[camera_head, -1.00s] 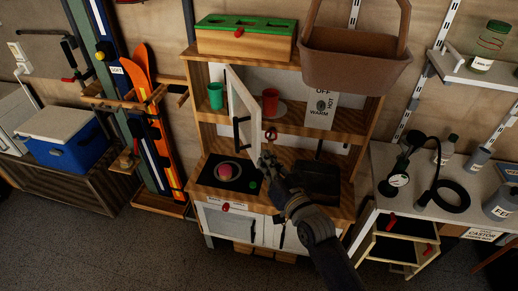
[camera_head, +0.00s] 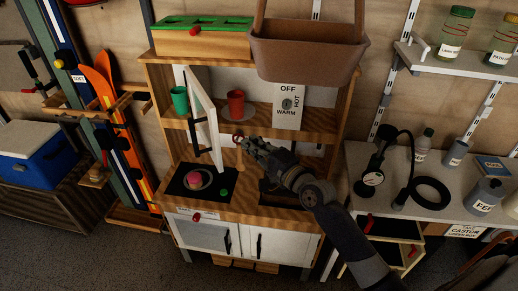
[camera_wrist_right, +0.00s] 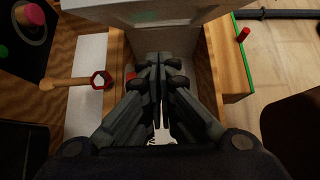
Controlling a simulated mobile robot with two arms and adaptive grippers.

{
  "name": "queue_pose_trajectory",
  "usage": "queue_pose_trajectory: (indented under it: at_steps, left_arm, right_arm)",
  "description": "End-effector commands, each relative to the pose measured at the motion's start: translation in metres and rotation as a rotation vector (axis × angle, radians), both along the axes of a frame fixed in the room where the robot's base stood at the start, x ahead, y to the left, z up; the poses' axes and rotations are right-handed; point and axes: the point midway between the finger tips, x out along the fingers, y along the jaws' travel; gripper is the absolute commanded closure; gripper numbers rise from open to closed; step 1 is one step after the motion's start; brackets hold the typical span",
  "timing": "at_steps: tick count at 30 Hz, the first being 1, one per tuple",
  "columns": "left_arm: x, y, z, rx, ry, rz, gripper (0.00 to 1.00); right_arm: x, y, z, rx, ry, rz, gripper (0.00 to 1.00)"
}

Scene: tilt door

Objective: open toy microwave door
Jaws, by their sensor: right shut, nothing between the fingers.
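The toy microwave is the upper compartment of a wooden play kitchen (camera_head: 158,108). Its white door (camera_head: 203,120) with a dark handle (camera_head: 195,138) stands swung out from the left side, well open. My right gripper (camera_head: 242,143) is shut and empty, to the right of the door in front of the compartment. In the right wrist view, the shut fingers (camera_wrist_right: 158,62) point toward a pale panel (camera_wrist_right: 172,12), seemingly the door; I cannot tell if they touch it. My left gripper is not in view.
A green cup (camera_head: 180,100) and a red cup (camera_head: 236,103) stand on the shelf. A brown basket (camera_head: 305,58) and a green-topped box (camera_head: 203,40) sit above. The stove (camera_head: 197,180) is below. A bench with a gauge and hose (camera_head: 430,190) stands at right.

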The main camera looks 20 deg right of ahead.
Motion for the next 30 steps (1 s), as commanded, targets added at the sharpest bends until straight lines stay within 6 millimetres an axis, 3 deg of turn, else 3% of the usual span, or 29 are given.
queue_pose_trajectory:
  at_steps: [7, 15, 30]
  left_arm:
    - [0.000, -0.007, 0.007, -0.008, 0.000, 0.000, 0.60]
    - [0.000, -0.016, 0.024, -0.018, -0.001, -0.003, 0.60]
    - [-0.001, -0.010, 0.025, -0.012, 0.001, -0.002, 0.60]
  right_arm:
    - [0.046, 0.012, 0.002, -0.001, -0.001, 0.000, 1.00]
    - [0.044, 0.047, 0.001, 0.001, 0.000, 0.000, 1.00]
    - [0.043, 0.052, -0.001, -0.002, 0.000, 0.000, 1.00]
